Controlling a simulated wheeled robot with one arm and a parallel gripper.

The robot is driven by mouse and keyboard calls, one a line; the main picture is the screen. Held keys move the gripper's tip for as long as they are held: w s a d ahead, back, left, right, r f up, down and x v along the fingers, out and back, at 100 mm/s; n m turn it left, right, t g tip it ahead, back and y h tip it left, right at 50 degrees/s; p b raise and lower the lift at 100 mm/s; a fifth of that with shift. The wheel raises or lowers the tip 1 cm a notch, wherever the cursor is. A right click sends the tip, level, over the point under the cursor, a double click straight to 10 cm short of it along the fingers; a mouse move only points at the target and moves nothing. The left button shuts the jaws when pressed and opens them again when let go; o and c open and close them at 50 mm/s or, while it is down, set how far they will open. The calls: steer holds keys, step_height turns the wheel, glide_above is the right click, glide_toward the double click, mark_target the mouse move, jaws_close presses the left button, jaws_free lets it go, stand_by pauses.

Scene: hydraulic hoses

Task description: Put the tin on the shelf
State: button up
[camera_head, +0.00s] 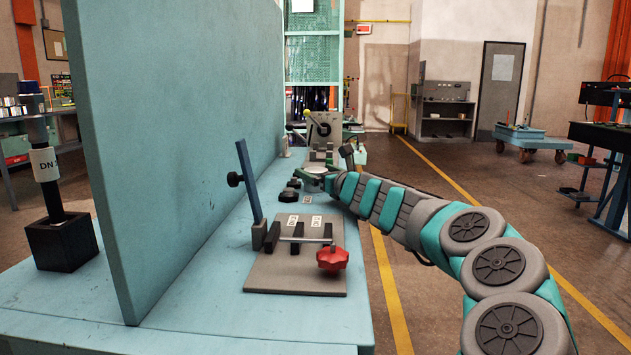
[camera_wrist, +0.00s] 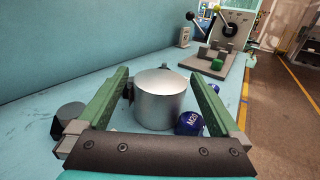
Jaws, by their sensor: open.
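A silver cylindrical tin (camera_wrist: 160,98) stands upright on the blue bench top in the wrist view. My gripper (camera_wrist: 159,78) is open, with one green finger on each side of the tin. I cannot tell whether either finger touches it. In the head view my gripper (camera_head: 316,172) is small at the far part of the bench, and the tin cannot be made out clearly there. A tall rack (camera_head: 313,65) stands behind the bench, and a grey shelf unit (camera_head: 445,112) stands by the far wall. I cannot tell which is the shelf meant.
A blue labelled cap (camera_wrist: 190,122) lies close by the tin's right side. A dark round piece (camera_wrist: 71,115) is outside the left finger. A lever fixture (camera_wrist: 228,45) stands beyond. A blue panel (camera_head: 185,120) walls the bench's left; a clamp plate (camera_head: 298,268) is nearer.

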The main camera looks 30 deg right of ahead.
mark_target(315, 169)
steer(key=shift+w+d, duration=0.1)
steer(key=shift+w, duration=0.65)
steer(key=c, duration=1.5)
steer(key=shift+r+p, duration=0.3)
steer(key=shift+r, duration=0.5)
step_height(315, 169, up, 2)
steer(key=shift+r+p, duration=0.15)
steer(key=shift+p, duration=0.25)
steer(key=shift+s+a+r+b, duration=0.1)
steer(key=shift+s+a+r, duration=0.1)
steer(key=shift+s+a, duration=1.65)
steer(key=shift+s+a+r+b, duration=0.15)
steer(key=shift+s+a, duration=0.45)
steer(key=shift+s, duration=2.3)
steer(key=shift+s+a+r+b, duration=0.1)
steer(key=shift+s+a+r, duration=0.1)
steer(key=shift+s+a, duration=1.65)
